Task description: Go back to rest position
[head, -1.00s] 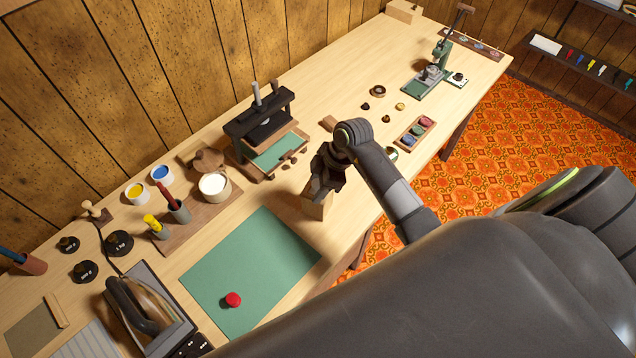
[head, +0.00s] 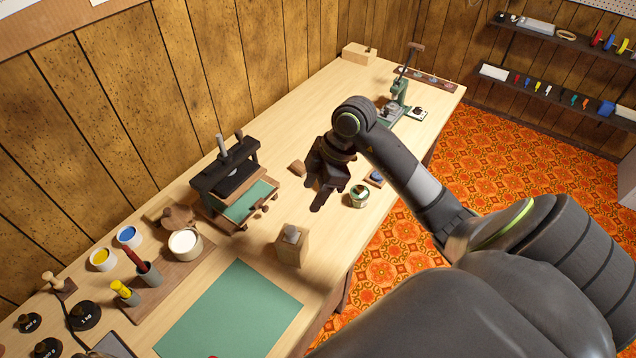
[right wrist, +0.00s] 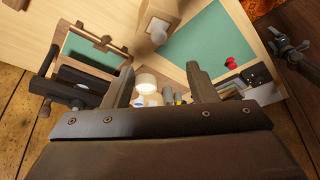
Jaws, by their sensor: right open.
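My right gripper (head: 322,190) is open and empty above the bench in the head view. It hangs beyond and to the right of a wooden block with a grey top (head: 292,245), apart from it. Its two fingers (right wrist: 160,85) also show spread, with nothing between them, in the right wrist view. That block (right wrist: 157,20) stands at the top of the right wrist view. A dark jointed part (right wrist: 290,48) at that view's right edge looks like my left gripper, but its jaws are unclear. My left arm is not in the head view.
A small press (head: 230,180) stands at the wall side of the bench. A green mat (head: 230,310) lies in front. A white pot (head: 186,243), paint cups and a small tin (head: 359,196) stand around. A green lever press (head: 398,100) is at the far end.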

